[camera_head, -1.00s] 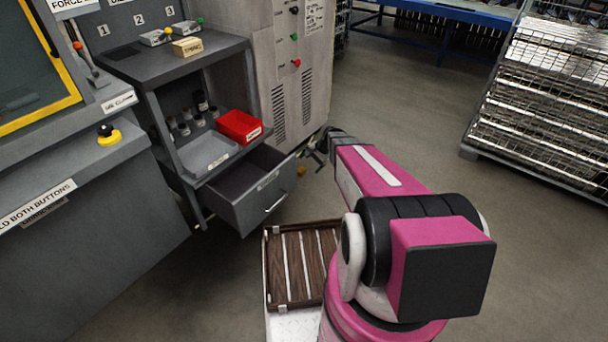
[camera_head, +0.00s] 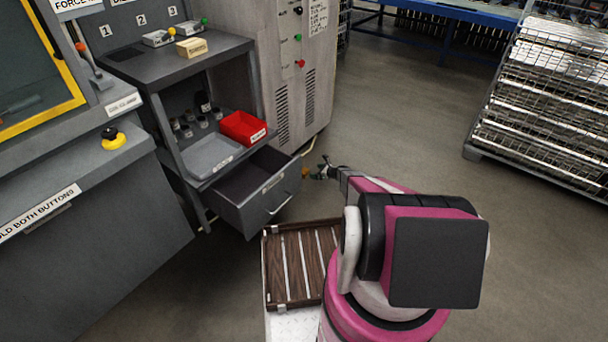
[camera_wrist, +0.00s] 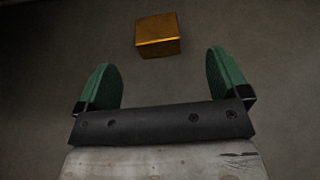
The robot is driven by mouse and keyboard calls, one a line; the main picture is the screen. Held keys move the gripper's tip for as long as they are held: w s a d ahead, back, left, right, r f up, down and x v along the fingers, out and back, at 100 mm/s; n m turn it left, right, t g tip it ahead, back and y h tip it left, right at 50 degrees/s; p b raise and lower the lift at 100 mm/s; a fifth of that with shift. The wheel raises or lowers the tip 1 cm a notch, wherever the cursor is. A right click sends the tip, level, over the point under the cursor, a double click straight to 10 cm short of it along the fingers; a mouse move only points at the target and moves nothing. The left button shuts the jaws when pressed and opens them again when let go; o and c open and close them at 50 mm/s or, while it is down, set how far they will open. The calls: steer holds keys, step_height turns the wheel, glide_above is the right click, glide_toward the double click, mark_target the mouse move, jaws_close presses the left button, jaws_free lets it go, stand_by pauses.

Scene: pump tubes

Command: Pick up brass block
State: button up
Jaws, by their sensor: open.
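The brass block (camera_wrist: 158,35) is a small golden box on the grey floor. In the wrist view it lies beyond the fingertips, near the top and roughly midway between them. In the head view the block (camera_head: 305,171) is a small orange spot on the floor, right of the open drawer. My gripper (camera_wrist: 160,75) is open and empty, with its two green fingers spread wide apart. In the head view my gripper (camera_head: 322,169) is low, close beside the block on its right. The fingers do not touch the block.
An open grey drawer (camera_head: 262,190) juts out left of the block, under a shelf with a red bin (camera_head: 242,128). A slatted wooden tray (camera_head: 272,265) is in front of the drawer. A wire rack (camera_head: 545,95) stands at the far right. The floor between is clear.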

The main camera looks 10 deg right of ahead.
mark_target(304, 170)
steer(key=x, duration=0.9)
steer(key=shift+s+a, duration=0.1)
steer(key=shift+a, duration=0.1)
steer(key=c, duration=1.5)
steer(key=shift+r, duration=0.1)
steer(key=shift+c, duration=0.6)
steer(key=shift+r, duration=0.1)
